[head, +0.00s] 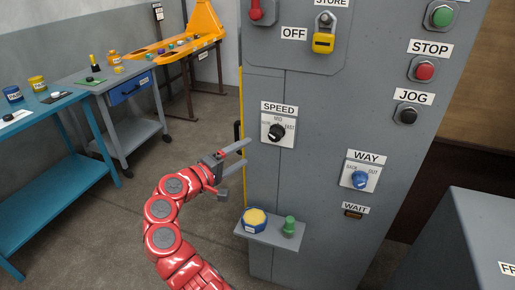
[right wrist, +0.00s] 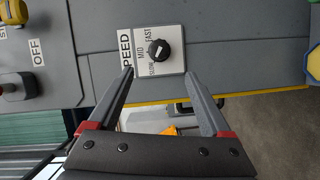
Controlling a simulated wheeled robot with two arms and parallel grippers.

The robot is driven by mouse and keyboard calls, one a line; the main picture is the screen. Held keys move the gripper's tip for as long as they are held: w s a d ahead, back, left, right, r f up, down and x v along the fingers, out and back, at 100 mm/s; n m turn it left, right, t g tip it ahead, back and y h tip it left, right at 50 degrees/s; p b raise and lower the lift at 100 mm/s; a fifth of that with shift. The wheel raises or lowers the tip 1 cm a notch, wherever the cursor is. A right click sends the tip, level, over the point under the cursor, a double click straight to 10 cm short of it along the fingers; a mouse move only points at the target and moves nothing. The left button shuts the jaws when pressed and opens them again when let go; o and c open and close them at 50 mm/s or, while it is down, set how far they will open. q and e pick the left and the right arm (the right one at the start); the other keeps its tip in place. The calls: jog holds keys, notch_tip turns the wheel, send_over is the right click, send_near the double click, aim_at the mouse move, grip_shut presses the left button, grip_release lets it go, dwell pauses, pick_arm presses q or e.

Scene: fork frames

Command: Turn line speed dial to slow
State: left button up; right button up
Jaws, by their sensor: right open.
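The speed dial is a black knob (head: 277,132) on a white plate marked SLOW, MID and FAST, under the SPEED label on the grey cabinet front. I cannot tell surely which mark its pointer faces. My right gripper (head: 247,152) is open and empty, just left of and slightly below the dial plate in the head view. In the right wrist view, the knob (right wrist: 160,53) lies ahead of the open fingertips (right wrist: 159,74), between their lines and apart from them. My left gripper is not in view.
The cabinet (head: 325,200) also carries a blue WAY knob (head: 359,179), a red STOP button (head: 425,71) and a black JOG button (head: 407,116). Workbenches stand at left.

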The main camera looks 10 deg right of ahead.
jog(key=shift+v, duration=1.65)
